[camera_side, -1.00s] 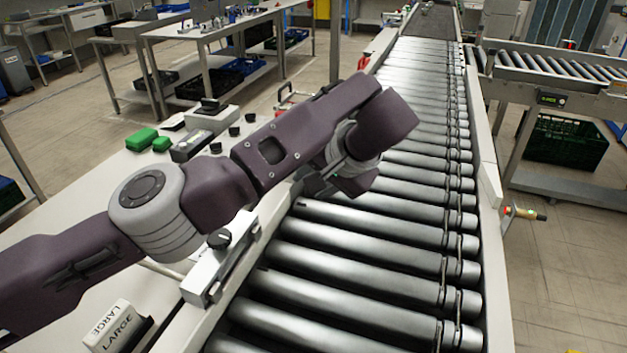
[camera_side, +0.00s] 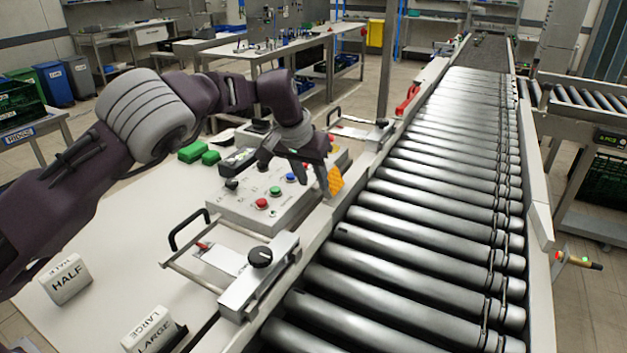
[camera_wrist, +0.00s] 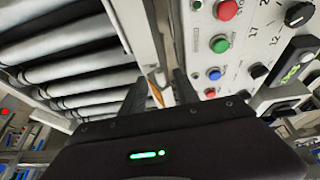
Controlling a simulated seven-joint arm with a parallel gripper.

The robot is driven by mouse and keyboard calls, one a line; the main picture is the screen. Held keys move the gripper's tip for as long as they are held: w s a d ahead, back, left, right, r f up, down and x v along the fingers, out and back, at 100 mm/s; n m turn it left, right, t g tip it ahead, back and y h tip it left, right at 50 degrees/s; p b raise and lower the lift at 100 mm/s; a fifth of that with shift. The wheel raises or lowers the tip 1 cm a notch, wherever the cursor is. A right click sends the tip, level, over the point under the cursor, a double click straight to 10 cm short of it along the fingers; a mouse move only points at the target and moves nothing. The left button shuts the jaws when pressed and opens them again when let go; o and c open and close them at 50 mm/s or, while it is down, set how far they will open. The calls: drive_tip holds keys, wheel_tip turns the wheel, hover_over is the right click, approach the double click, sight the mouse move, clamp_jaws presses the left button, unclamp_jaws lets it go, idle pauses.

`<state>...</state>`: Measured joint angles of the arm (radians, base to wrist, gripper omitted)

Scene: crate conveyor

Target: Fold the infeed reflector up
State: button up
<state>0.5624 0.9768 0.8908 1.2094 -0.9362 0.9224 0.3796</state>
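The infeed reflector (camera_side: 335,181) is a small orange plate at the conveyor's left rail, beside the control box. It looks raised and somewhat tilted in the side view; its exact angle is unclear. In the wrist view only a thin orange strip of the reflector (camera_wrist: 157,94) shows. My gripper (camera_side: 300,172) points down over the control box edge, close to the reflector. In the wrist view my gripper (camera_wrist: 160,88) has its two dark fingers apart, with the orange strip seen between them. I cannot tell whether a finger touches it.
The control box (camera_side: 237,205) carries coloured buttons and black knobs. A clamp with a black knob (camera_side: 261,257) sits on the near rail. HALF (camera_side: 66,279) and LARGE (camera_side: 150,329) blocks stand on the table. The rollers (camera_side: 430,215) are clear.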

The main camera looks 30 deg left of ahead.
drive_tip(key=shift+w+f, duration=0.25)
drive_tip(key=shift+f, duration=0.3)
clamp_jaws()
drive_tip(key=shift+d, duration=0.1)
